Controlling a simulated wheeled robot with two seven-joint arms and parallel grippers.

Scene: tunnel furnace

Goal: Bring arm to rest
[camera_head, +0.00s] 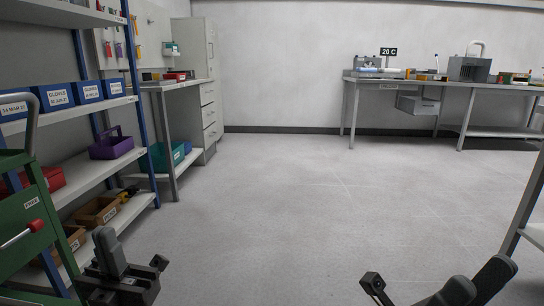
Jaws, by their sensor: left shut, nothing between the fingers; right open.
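My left gripper (122,284) is low at the bottom left of the head view, in front of the shelf rack. It is shut and empty. My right gripper (420,297) is at the bottom edge, right of the middle, over bare floor. It is open, with nothing seen in it, and partly cut off by the frame. The two grippers are well apart, and neither seems to touch anything.
A shelf rack (147,110) with blue boxes and a purple basket (112,147) stands left, near a green cart (30,225). Workbenches stand at the back left and back right (455,84). A table leg (524,205) is at right. The middle floor is clear.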

